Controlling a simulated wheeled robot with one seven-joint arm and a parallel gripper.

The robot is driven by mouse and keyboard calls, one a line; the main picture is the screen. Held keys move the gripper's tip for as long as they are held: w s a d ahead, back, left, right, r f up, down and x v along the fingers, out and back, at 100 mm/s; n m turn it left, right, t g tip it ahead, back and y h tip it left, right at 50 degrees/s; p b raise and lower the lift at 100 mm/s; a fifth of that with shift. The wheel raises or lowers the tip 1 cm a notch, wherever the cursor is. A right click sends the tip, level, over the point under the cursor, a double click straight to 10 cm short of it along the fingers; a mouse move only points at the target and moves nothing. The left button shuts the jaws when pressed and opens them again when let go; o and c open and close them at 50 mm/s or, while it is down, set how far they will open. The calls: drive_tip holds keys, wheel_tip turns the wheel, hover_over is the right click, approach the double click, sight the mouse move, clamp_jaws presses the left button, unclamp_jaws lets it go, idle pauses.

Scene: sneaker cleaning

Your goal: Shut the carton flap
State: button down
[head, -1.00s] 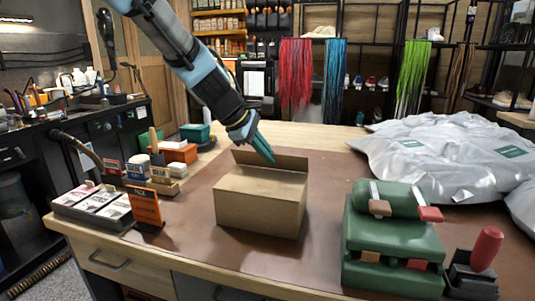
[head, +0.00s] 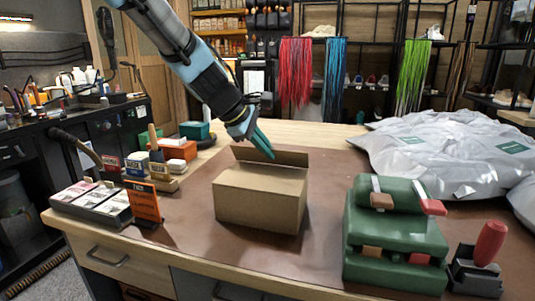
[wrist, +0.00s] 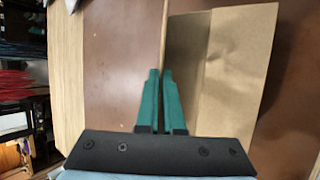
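The brown cardboard carton (head: 260,205) sits on the brown mat on the bench, near the middle of the head view. Its top panel looks flat, and one flap (head: 293,158) stands up along the far edge. My gripper (head: 268,152) has teal fingers and reaches down from the upper left to the flap's top edge. In the wrist view, the flap shows edge-on as a thin tan strip (wrist: 165,35) running between the nearly closed fingers (wrist: 160,80). The carton top (wrist: 235,60) lies to the right of them. The finger tips partly cover the flap.
A green case-like object (head: 395,240) stands to the right, beside a red-handled tool (head: 490,243). Silvery plastic bags (head: 440,160) fill the right rear. Trays and an orange card (head: 143,200) are at left. Mat around the carton is clear.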

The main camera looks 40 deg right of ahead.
sight(265, 174)
drive_tip(key=shift+s+a+f+m+t+h+b, duration=0.2)
drive_tip(key=shift+f+h+b, duration=0.25)
drive_tip(key=shift+b, duration=2.3)
drive_tip(key=shift+s+a+f+m+t+h+b, duration=0.1)
drive_tip(key=shift+a+f+t+h+b, duration=0.3)
drive_tip(key=shift+b, duration=2.4)
drive_tip(key=shift+s+a+f+m+t+h+b, duration=0.1)
drive_tip(key=shift+f+h+b, duration=0.45)
drive_tip(key=shift+b, duration=2.2)
drive_tip(key=h+b, duration=0.1)
drive_tip(key=b, duration=0.5)
drive_tip(key=shift+s+a, duration=0.15)
drive_tip(key=shift+h+b, duration=0.3)
drive_tip(key=shift+b, duration=0.25)
drive_tip(key=shift+s+r+t+h+b, duration=0.1)
drive_tip(key=shift+r+t+h+b, duration=0.2)
drive_tip(key=shift+b, duration=0.9)
drive_tip(key=shift+f, duration=0.1)
drive_tip(key=c, duration=1.1)
unclamp_jaws()
drive_tip(key=shift+o, duration=0.2)
drive_tip(key=shift+p, duration=0.4)
